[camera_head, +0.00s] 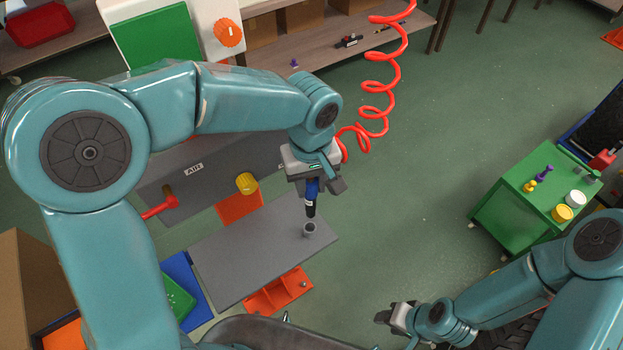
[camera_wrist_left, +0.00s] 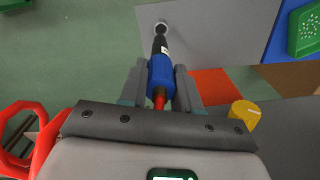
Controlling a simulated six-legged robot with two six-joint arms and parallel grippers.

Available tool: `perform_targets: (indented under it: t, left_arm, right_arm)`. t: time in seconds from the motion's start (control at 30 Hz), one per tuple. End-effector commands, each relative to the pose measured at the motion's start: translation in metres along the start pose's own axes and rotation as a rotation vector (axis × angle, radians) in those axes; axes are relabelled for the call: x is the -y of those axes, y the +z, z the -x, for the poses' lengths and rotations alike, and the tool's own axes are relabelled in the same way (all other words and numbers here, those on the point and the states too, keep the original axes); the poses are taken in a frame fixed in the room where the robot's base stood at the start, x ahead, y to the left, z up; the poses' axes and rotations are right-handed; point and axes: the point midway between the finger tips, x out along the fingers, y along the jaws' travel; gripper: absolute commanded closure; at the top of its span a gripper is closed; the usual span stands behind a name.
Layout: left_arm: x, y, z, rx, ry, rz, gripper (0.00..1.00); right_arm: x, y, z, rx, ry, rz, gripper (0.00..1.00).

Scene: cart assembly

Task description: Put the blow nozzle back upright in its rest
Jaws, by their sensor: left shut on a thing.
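The blow nozzle (camera_head: 311,198) has a blue body and a black tip. My left gripper (camera_head: 314,184) is shut on its blue body. The nozzle hangs tip down, close to upright, just above the rest. The rest (camera_head: 309,229) is a small grey cup on the grey panel. In the left wrist view the nozzle (camera_wrist_left: 161,72) sits between both fingers (camera_wrist_left: 161,88), and its tip overlaps the rest (camera_wrist_left: 161,28); I cannot tell there whether they touch. My right gripper (camera_head: 390,314) is low in the head view, away from the nozzle; its jaw gap is unclear.
A red coiled hose (camera_head: 380,87) hangs behind my left gripper. The grey panel (camera_head: 250,255) is otherwise bare. A yellow knob (camera_head: 247,183) and a red lever (camera_head: 160,207) stand left of the nozzle. A green cart (camera_head: 515,210) stands at right, with open floor between.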

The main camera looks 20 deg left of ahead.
Motion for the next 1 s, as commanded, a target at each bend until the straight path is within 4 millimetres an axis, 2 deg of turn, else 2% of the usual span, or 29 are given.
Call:
perform_targets:
  t: [0.37, 0.83, 1.0]
  left_arm:
    - [0.003, 0.001, 0.000, -0.002, 0.003, 0.009, 0.99]
    - [0.003, 0.001, -0.042, -0.001, 0.001, 0.008, 0.99]
    - [0.002, 0.001, -0.043, -0.001, 0.001, 0.008, 0.99]
  right_arm:
    - [-0.001, 0.000, -0.003, 0.000, 0.000, 0.000, 0.57]
    - [-0.013, -0.001, -0.037, 0.000, 0.000, 0.000, 0.57]
    - [-0.013, -0.001, -0.037, 0.000, 0.000, 0.000, 0.57]
